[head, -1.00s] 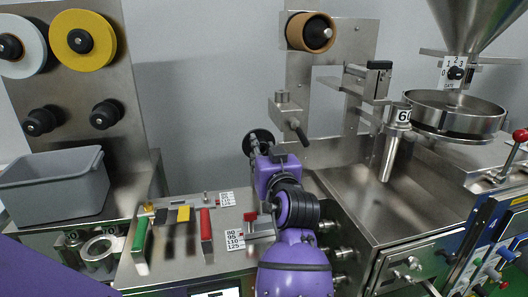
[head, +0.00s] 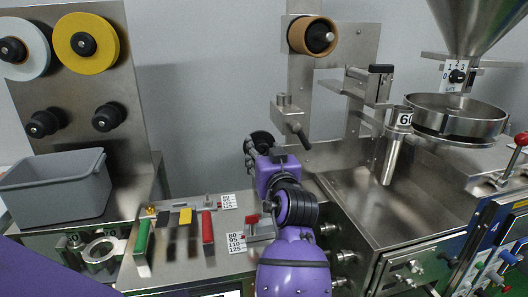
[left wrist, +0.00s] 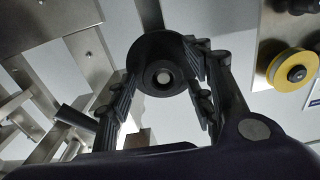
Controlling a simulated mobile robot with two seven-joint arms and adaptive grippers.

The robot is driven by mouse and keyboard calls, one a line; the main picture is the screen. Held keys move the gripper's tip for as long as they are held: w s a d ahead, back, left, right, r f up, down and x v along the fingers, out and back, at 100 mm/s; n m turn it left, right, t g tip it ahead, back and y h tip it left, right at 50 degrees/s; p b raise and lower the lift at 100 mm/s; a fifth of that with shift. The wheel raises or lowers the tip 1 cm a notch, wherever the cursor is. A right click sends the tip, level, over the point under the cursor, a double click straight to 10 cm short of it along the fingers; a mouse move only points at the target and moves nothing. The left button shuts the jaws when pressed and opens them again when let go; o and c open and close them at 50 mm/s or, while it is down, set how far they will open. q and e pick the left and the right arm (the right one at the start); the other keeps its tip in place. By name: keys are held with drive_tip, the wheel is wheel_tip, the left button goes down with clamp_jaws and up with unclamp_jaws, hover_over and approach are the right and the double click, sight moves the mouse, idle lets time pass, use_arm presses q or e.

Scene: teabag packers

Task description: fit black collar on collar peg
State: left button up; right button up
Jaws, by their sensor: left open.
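The black collar (left wrist: 158,52) shows in the left wrist view as a thick dark ring between my gripper's fingers. A pale round end (left wrist: 165,77), apparently the collar peg, shows inside its bore. How deep the collar sits cannot be told. My left gripper (left wrist: 160,92) is open, with one finger on each side of the collar; whether they touch it is unclear. In the head view my left gripper (head: 252,151) is in front of the back wall, beside a black round part (head: 262,139) that seems to be the collar. My arm hides most of it. My right gripper is not in view.
A cardboard roll (head: 312,36) sits on a spindle above. A steel block with a lever (head: 290,118) is close to the gripper's upper right. A grey bin (head: 55,188) stands left. Green (head: 143,237) and red (head: 207,228) handles are on the lower panel.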

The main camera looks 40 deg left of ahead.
use_arm(q)
wheel_tip(320, 180, up, 10)
idle(0.5)
